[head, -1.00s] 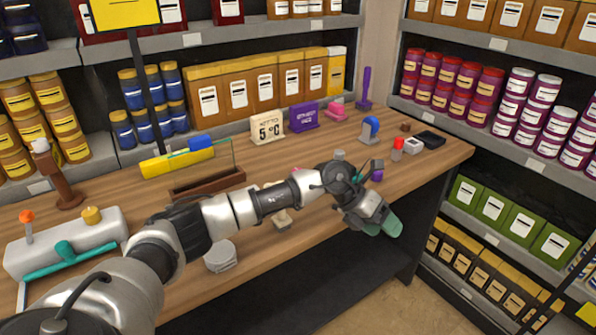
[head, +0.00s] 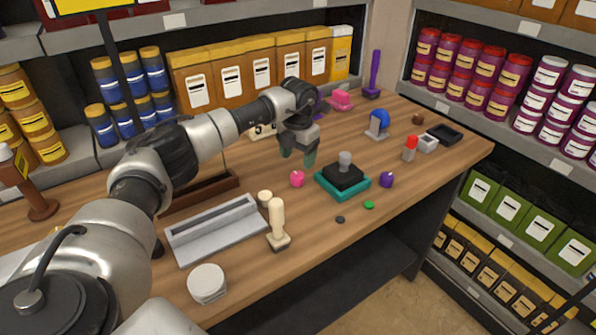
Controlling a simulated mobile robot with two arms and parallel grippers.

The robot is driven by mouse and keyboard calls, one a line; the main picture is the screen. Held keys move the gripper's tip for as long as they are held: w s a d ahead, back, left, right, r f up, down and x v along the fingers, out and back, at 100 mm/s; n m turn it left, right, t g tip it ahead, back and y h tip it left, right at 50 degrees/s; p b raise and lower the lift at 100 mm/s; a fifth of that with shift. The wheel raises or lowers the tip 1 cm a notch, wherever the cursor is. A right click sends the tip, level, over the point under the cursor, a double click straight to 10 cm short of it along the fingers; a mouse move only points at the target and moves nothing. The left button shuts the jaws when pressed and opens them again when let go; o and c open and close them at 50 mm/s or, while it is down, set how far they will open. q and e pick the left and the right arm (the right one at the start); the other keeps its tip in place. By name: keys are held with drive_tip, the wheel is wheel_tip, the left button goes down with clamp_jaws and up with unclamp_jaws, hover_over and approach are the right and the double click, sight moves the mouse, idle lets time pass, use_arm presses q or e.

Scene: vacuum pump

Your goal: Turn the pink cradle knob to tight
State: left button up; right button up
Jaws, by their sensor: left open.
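A pink cradle-like piece (head: 341,100) stands at the back of the counter; its knob and setting are too small to make out. A round pink knob-like piece (head: 297,179) sits nearer, left of a teal and black base with a grey post (head: 343,175). I cannot tell which carries the cradle knob. My left gripper (head: 298,158) is open and empty, fingers pointing down, above and behind the round pink piece. It appears apart from it. My right gripper is not in view.
A cream-handled tool (head: 278,225), a grey tray (head: 215,230) and a pale round lid (head: 207,283) lie in front. A purple ball (head: 387,180), red-topped piece (head: 410,148) and blue dome (head: 379,122) stand to the right. The right front counter is fairly clear.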

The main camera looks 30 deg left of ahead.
sight(297, 175)
use_arm(q)
drive_tip(key=f, duration=0.4)
drive_tip(key=shift+w+a, duration=0.2)
drive_tip(key=shift+a, duration=0.05)
wheel_tip(297, 175, down, 3)
drive_tip(key=shift+f+p, duration=0.1)
drive_tip(key=shift+p, duration=0.3)
drive_tip(key=shift+w+f, duration=0.1)
drive_tip(key=shift+c, duration=1)
drive_tip(key=c, duration=0.5)
drive_tip(key=shift+c, duration=1.1)
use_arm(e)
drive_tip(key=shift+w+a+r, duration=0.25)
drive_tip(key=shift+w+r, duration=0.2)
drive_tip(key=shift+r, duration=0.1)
